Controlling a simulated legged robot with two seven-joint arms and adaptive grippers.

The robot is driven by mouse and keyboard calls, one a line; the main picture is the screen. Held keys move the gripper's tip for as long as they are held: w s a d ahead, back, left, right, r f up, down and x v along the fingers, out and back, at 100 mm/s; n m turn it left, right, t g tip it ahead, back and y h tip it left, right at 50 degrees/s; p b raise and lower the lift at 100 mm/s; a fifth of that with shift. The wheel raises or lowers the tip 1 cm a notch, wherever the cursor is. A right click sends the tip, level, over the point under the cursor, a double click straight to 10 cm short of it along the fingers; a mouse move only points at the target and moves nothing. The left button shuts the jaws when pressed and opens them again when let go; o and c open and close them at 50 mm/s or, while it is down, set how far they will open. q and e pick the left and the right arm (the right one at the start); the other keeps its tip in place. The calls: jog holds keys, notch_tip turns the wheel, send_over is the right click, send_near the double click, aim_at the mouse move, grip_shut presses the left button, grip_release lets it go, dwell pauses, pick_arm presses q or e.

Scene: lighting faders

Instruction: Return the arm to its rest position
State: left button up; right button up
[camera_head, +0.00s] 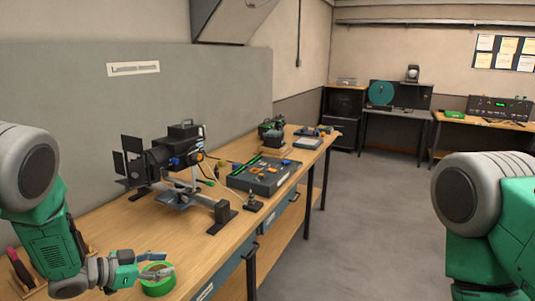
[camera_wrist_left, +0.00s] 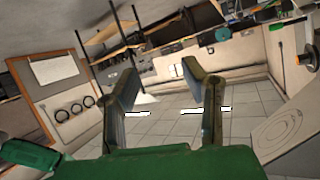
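My left gripper (camera_head: 160,263) is at the lower left of the head view, above the front part of the wooden workbench. In the left wrist view its two fingers (camera_wrist_left: 165,92) stand apart with nothing between them, so it is open and empty. My left arm comes in from the left edge. My right arm shows only as a green and grey link at the right edge, and its gripper is out of view. The dark fader console (camera_head: 268,183) sits on the bench, well beyond my left gripper and apart from it.
A green tape roll (camera_head: 158,284) lies on the bench just below my left gripper, partly hidden by it. A black stage light (camera_head: 165,160) on a stand is behind it. The workbench (camera_head: 190,245) runs away to the right. The grey floor (camera_head: 365,220) between my arms is clear.

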pick_arm(q)
jog(key=s+d+f+n+g+y, duration=0.1)
jog(key=s+f+n+y, duration=0.25)
jog(key=s+f, duration=0.35)
jog(key=s+f+n+g+y, duration=0.1)
jog(key=s+f+n+y, duration=0.3)
jog(key=s, duration=0.6)
jog(key=s+a+f+n+g+y, duration=0.1)
jog(key=s+f+n+g, duration=0.15)
jog(key=s, duration=0.95)
jog(key=s+a+f+n+g+y, duration=0.15)
jog(key=s+g, duration=0.25)
jog(key=s, duration=0.9)
notch_tip(320, 180, down, 17)
jog(key=w+b, duration=0.1)
jog(key=b, duration=1.6)
jog(key=shift+d+m, duration=0.3)
jog(key=shift+m, duration=0.15)
pick_arm(e)
notch_tip(320, 180, down, 17)
jog(key=shift+f, duration=0.2)
